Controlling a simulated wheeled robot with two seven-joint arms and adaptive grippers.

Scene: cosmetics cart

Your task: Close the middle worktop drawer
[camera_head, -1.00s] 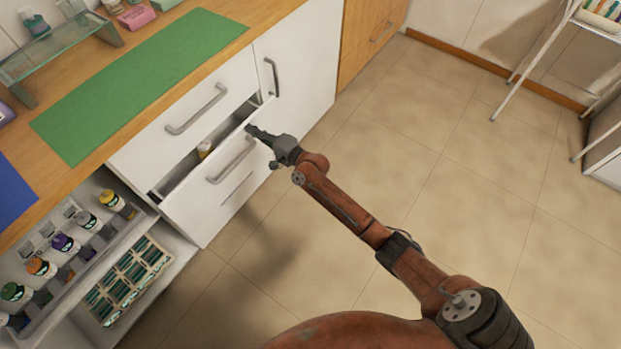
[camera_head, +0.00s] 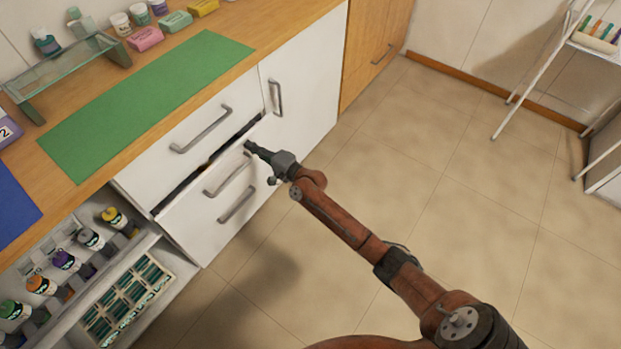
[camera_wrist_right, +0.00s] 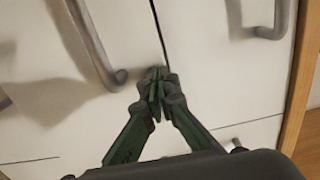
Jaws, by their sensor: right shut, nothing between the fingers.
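The middle worktop drawer (camera_head: 190,219) is a white front with a grey bar handle (camera_head: 228,178). It stands slightly out from the cabinet, and a narrow dark gap shows along its top edge under the upper drawer (camera_head: 160,155). My right gripper (camera_head: 250,146) is shut and empty, with its fingertips at the upper right part of the drawer front. In the right wrist view, the closed fingertips (camera_wrist_right: 156,96) are in front of white fronts, near the end of a grey handle (camera_wrist_right: 95,45); whether they touch is unclear. My left gripper is out of view.
Another handle (camera_head: 237,205) sits below on a lower front. A white door (camera_head: 305,80) adjoins on the right. Open shelves with bottles (camera_head: 65,262) and a compartment tray (camera_head: 128,300) are at lower left. A green mat (camera_head: 145,105) lies on the worktop.

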